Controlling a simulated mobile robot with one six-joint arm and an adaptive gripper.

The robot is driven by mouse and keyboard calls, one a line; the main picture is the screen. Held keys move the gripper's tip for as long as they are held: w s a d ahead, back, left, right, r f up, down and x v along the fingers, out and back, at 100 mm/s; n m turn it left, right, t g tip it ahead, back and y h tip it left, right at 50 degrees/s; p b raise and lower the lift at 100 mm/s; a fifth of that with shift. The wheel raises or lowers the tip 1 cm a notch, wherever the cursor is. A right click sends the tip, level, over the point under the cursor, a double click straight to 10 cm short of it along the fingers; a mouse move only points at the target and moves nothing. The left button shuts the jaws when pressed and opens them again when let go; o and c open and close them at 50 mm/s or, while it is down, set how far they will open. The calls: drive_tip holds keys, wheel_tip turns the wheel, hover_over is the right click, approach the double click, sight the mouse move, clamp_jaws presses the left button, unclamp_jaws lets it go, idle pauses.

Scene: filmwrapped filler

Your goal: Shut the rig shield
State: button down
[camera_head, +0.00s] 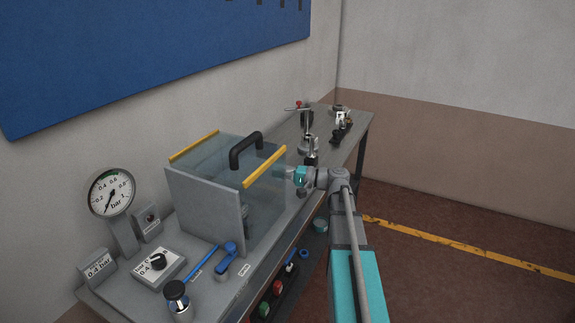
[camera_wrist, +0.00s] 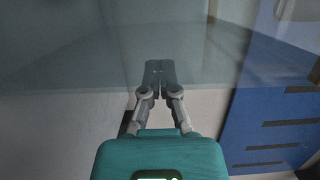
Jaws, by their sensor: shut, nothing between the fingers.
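The rig shield (camera_head: 264,208) is a clear panelled guard with yellow edge strips and a black handle (camera_head: 245,147), standing on the grey bench behind a grey end plate (camera_head: 205,204). I cannot tell for certain how far it stands open. My gripper (camera_head: 284,173) is at the shield's right side, close to the end of the nearer yellow strip; I cannot tell whether it touches. In the wrist view my gripper (camera_wrist: 158,72) has its fingertips together and empty, with a clear, hazy pane across the view around them.
A pressure gauge (camera_head: 110,192), a black-knob box (camera_head: 158,264) and a blue-handled valve (camera_head: 228,258) stand at the bench's near end. Metal fittings (camera_head: 341,123) stand at its far end. A blue wall board (camera_head: 140,50) hangs above. The floor right of the bench is clear.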

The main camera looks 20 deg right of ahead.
drive_tip(key=shift+s+a, duration=0.4)
drive_tip(key=shift+a, duration=0.2)
drive_tip(key=s+d, duration=0.3)
drive_tip(key=d, duration=0.8)
drive_tip(key=shift+s, duration=0.3)
drive_tip(key=shift+d, duration=0.1)
idle(0.6)
